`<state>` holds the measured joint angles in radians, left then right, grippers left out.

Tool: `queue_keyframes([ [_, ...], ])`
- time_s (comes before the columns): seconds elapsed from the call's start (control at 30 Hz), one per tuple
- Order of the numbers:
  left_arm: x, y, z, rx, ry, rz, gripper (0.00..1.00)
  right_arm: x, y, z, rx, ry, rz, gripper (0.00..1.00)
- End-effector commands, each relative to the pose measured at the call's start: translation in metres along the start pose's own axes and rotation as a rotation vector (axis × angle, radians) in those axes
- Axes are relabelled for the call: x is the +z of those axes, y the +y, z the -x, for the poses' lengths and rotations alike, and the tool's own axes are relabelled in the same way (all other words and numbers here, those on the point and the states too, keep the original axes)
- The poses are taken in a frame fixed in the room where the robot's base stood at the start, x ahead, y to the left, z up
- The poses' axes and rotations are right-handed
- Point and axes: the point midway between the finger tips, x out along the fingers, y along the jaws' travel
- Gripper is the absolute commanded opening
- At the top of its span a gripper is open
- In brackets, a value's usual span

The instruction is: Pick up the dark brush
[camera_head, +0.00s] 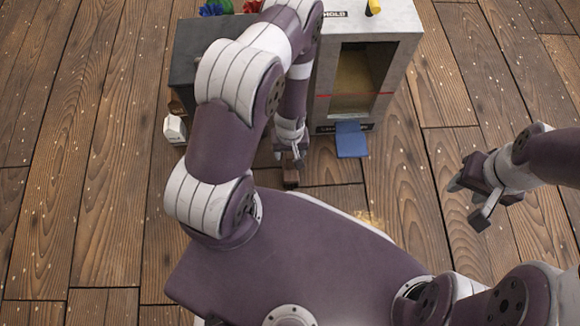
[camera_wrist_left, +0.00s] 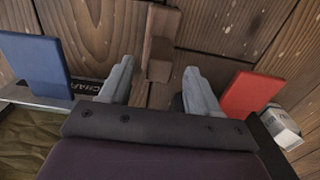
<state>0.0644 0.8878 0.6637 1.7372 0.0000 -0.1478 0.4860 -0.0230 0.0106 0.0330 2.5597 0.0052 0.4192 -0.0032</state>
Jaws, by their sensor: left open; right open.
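A dark brown wooden piece, which looks like the dark brush (camera_head: 291,177), shows just below my left gripper (camera_head: 290,157) in the head view. In the left wrist view the brush (camera_wrist_left: 160,45) lies ahead of and between the two spread fingers of my left gripper (camera_wrist_left: 160,88). The gripper is open, and I see no grip on the brush. My left arm covers part of the area in the head view. My right gripper (camera_head: 467,202) is open and empty over the floor at the right.
A grey machine (camera_head: 400,50) with an open bin stands at the back. A blue flap (camera_head: 350,140) juts from its front; a red flap (camera_wrist_left: 250,94) shows in the left wrist view. A white carton (camera_head: 175,128) stands left. The plank floor at right is largely clear.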

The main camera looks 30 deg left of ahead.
Motion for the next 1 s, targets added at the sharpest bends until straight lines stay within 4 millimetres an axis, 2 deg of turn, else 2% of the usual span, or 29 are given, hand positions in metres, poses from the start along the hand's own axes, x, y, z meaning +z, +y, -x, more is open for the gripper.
queue_keyframes([
  [0.03,0.000,0.000,-0.022,-0.001,-0.001,0.000,0.62,0.003,0.000,-0.021,0.000,-0.001,0.000,0.43],
  [0.1,0.000,0.000,-0.031,-0.001,-0.001,0.000,0.62,0.004,0.000,-0.027,0.000,-0.001,0.000,0.43],
  [0.33,0.000,0.000,-0.028,0.000,0.000,0.000,0.62,0.003,0.000,-0.023,0.000,-0.001,0.000,0.43],
  [0.5,0.000,0.000,-0.028,0.000,0.000,0.000,0.06,0.003,0.000,-0.023,0.000,-0.001,0.000,0.43],
  [0.53,0.000,0.000,-0.028,0.000,0.000,0.000,0.00,0.003,0.000,-0.023,0.000,-0.001,0.000,0.43],
  [0.83,0.000,0.000,-0.026,0.000,0.000,0.000,0.00,0.003,0.000,-0.021,0.000,-0.001,0.000,0.43],
  [1.0,-0.001,0.000,-0.006,0.000,0.000,0.000,0.00,0.001,0.000,-0.005,0.000,-0.001,0.000,0.43],
])
